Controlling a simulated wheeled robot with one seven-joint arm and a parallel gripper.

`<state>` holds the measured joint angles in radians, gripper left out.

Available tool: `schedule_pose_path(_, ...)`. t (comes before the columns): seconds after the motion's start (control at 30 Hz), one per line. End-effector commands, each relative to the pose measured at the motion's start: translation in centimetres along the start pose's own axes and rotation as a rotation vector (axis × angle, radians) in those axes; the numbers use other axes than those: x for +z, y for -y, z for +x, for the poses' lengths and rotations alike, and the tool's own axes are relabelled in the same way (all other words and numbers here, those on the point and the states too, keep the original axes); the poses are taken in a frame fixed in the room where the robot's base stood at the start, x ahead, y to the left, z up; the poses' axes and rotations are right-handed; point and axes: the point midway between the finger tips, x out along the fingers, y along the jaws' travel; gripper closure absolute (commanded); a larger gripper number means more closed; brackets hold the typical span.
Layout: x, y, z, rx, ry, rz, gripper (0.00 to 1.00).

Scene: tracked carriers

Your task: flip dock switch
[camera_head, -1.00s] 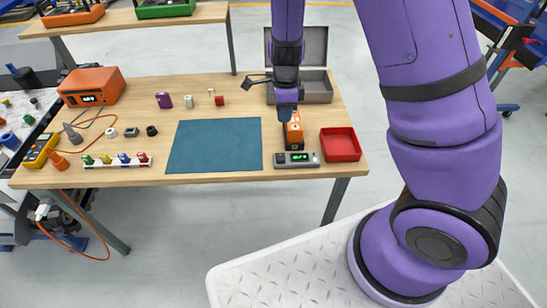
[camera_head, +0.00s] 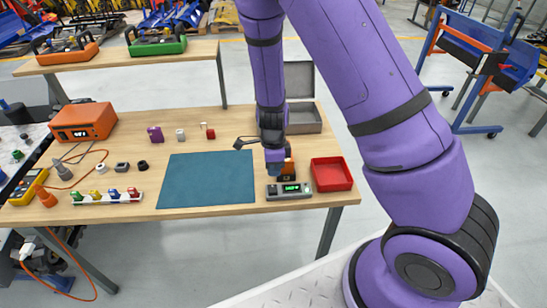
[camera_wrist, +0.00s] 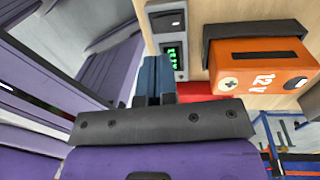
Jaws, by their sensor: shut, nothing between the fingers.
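The grey dock (camera_head: 289,191) lies near the front edge of the wooden table, with a lit green display that also shows in the wrist view (camera_wrist: 173,54). A dark square part with a pale bar (camera_wrist: 167,20) sits beside the display; I cannot tell if it is the switch. An orange 12 V battery block (camera_head: 290,169) with a dark top stands just behind the dock, and fills the upper right of the wrist view (camera_wrist: 258,65). My gripper (camera_head: 273,173) is shut and empty, pointing down beside the battery. Its blue fingers (camera_wrist: 156,72) appear close to the dock's display end; contact cannot be told.
A red tray (camera_head: 331,174) is right of the dock and a blue-green mat (camera_head: 206,180) left of it. An open grey metal case (camera_head: 303,118) stands behind my gripper. Colored pieces on a white rack (camera_head: 108,197) are farther left.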

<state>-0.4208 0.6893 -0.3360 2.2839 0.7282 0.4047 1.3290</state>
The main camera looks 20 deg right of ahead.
Motion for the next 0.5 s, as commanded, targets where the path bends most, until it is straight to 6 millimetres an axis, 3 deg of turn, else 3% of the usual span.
schedule_pose_path(0.2,-0.1,0.0,3.9,0.003,-0.001,0.002,1.00)
schedule_pose_path(0.5,0.0,0.0,6.4,0.000,0.000,0.000,1.00)
